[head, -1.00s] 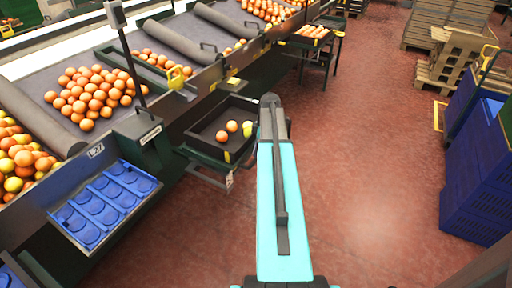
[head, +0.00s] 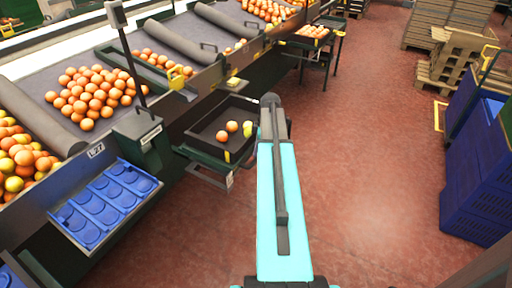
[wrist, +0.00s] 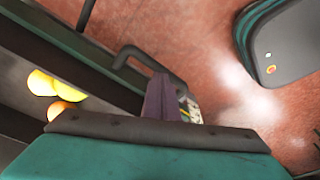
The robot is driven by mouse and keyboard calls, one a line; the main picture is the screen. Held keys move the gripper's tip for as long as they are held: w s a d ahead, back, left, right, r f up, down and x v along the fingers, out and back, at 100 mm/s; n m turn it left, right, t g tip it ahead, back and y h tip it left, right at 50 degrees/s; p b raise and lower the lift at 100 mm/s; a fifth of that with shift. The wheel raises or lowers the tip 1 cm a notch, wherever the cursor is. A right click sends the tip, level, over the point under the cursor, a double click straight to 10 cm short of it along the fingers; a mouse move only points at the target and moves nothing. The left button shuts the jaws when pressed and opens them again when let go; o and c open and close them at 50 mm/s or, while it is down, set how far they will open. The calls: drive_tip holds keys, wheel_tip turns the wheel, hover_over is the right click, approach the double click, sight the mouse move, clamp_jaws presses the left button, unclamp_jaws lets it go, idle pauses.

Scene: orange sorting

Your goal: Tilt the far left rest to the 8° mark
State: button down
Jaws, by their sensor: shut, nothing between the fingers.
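A dark tilting rest (head: 203,158) stands beside the sorting line in the head view, bearing a black crate (head: 238,102) with a few oranges. A bar handle (head: 196,177) and a small pale label (head: 229,181) are on its near side. In the wrist view the dark handle (wrist: 128,53) loops out from the rest's edge. My gripper (wrist: 161,80) is shut and empty close to the handle; I cannot tell whether they touch. The label (wrist: 190,108) shows partly behind the fingers, its marks unreadable. In the head view my arm hides the gripper.
Sloping bins of oranges (head: 92,92) line the left. Farther back stands another small stand with a crate (head: 307,38). Blue bins (head: 474,170) and pallets (head: 455,60) are on the right. The red floor between is clear.

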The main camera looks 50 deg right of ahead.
drive_tip(key=shift+f+b, duration=0.75)
drive_tip(key=shift+f, duration=0.85)
idle(2.6)
drive_tip(key=shift+r, duration=0.15)
wheel_tip(320, 180, up, 9)
drive_tip(key=p, duration=0.5)
idle(0.9)
idle(0.6)
